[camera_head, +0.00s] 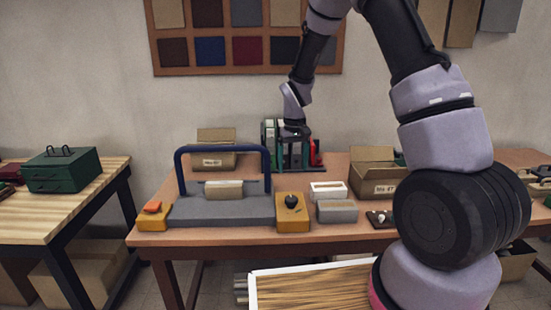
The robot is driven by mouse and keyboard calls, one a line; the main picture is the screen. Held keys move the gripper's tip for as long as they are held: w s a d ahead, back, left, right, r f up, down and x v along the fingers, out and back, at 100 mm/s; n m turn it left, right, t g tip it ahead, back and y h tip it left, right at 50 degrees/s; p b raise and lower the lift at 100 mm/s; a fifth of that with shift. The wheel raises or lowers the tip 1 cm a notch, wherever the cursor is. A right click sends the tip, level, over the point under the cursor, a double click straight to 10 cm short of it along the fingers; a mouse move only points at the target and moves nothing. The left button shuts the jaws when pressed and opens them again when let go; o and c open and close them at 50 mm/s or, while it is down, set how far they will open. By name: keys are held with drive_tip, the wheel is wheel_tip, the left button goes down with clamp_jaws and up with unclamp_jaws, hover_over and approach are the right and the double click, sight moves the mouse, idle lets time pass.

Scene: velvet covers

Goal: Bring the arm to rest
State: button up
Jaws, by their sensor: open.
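My arm (440,125) rises at the right of the head view, bends over at the top and reaches down above the back of the brown table (240,236). My gripper (293,158) hangs at its end, pointing down, with its dark fingers apart. It is in front of or among several upright coloured items (268,135) in a rack at the table's back. I cannot tell whether it touches them. I see nothing held between the fingers.
A grey block with a blue arched handle (222,150) stands left of the gripper. Yellow blocks (292,212), a white box (328,191) and open cardboard boxes (374,182) stand around. A green case (62,170) is on the left table. A swatch board (245,45) hangs behind.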

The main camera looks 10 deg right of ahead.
drive_tip(key=s+d+r+m+t+y, duration=0.1)
drive_tip(key=s+d+r+t, duration=0.3)
drive_tip(key=r, duration=0.7)
drive_tip(key=s+d+r+m+g, duration=0.15)
drive_tip(key=s+r, duration=0.35)
drive_tip(key=r, duration=0.5)
drive_tip(key=s+d+r+m+t, duration=0.1)
drive_tip(key=s+r, duration=0.3)
drive_tip(key=s, duration=0.4)
drive_tip(key=s+d+r+m+t+y, duration=0.1)
drive_tip(key=s+d+r+m+t, duration=0.1)
drive_tip(key=s+r, duration=0.3)
drive_tip(key=s+t, duration=0.1)
drive_tip(key=s, duration=0.3)
drive_tip(key=shift+d+r, duration=0.2)
